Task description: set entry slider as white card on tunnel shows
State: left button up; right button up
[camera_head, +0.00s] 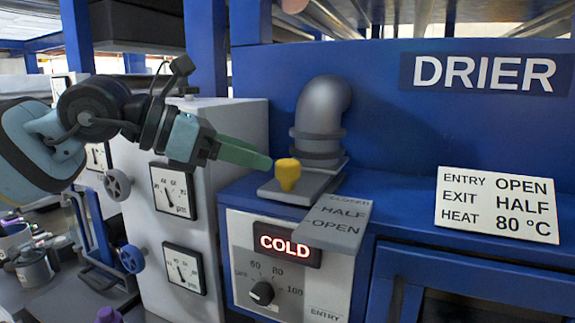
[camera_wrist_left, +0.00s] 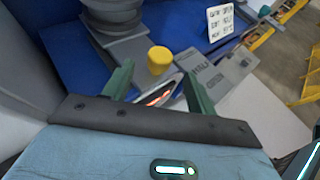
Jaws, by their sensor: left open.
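The entry slider's yellow knob (camera_head: 287,174) stands on a grey plate at the foot of the duct, level with the CLOSED end of the scale plate (camera_head: 335,222) marked CLOSED, HALF, OPEN. The white card (camera_head: 497,205) reads ENTRY OPEN, EXIT HALF, HEAT 80 °C. My left gripper (camera_head: 262,160) is open and empty, its green fingertips just left of the knob. In the left wrist view, the knob (camera_wrist_left: 160,58) shows between and a little beyond the open fingers (camera_wrist_left: 158,85), apart from both. My right gripper is out of view.
A grey duct elbow (camera_head: 322,115) rises behind the knob. Below are a lit COLD display (camera_head: 287,250) and a black heat dial (camera_head: 262,292). A white cabinet with gauges (camera_head: 175,190) stands left. The blue drier top right of the scale plate is clear up to the card.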

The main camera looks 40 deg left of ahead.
aim_at(279, 163)
pick_arm(q)
jog(key=shift+x, duration=3.55)
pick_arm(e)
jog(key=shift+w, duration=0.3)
